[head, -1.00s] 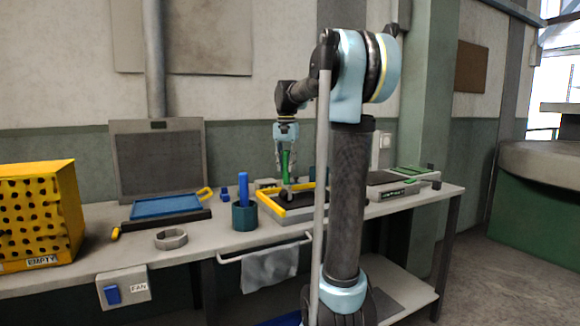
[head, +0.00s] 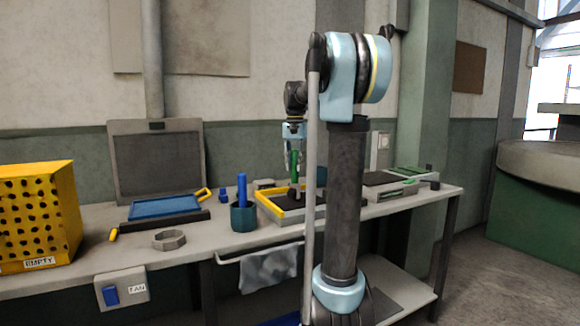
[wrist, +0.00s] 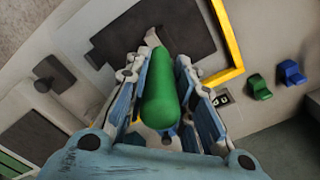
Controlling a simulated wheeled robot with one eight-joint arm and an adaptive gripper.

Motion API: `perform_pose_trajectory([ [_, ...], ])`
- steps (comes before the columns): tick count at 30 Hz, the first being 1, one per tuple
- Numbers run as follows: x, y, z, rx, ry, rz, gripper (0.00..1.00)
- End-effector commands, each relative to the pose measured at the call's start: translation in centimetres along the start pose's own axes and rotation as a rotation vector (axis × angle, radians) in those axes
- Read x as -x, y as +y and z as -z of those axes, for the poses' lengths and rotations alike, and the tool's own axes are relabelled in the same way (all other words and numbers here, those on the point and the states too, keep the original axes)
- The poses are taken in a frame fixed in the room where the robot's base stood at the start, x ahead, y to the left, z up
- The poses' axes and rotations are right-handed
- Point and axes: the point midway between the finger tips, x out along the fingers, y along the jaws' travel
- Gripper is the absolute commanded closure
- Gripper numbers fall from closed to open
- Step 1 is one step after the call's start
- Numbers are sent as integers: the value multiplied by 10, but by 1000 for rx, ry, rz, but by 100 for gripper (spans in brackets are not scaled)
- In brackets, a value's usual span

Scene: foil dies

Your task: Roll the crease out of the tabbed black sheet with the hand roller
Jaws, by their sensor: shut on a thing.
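My gripper (head: 294,150) is shut on the green handle (wrist: 160,90) of the hand roller, which stands roughly upright under it. In the head view the hand roller (head: 295,162) reaches down to the dark area inside a yellow-edged frame (head: 270,206). I cannot tell whether its drum touches. The black sheet (wrist: 185,25) lies flat in the wrist view, beside the yellow edge (wrist: 228,45). A pale piece shows on it just past the handle; I cannot tell whether it is a tab or part of the roller. The crease cannot be made out.
A teal cup (head: 244,217) with a blue-handled tool stands left of the frame. A blue tray (head: 165,207), an octagonal ring (head: 169,240) and a yellow perforated box (head: 35,220) are farther left. A grey device (head: 392,190) stands at the right. Bare bench shows around the ring.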

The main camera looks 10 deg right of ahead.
Motion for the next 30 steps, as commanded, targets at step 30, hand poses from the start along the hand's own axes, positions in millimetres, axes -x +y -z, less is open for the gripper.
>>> perform_pose_trajectory([
  [30, -3, 25, 24, 2, -1, 0, 100],
])
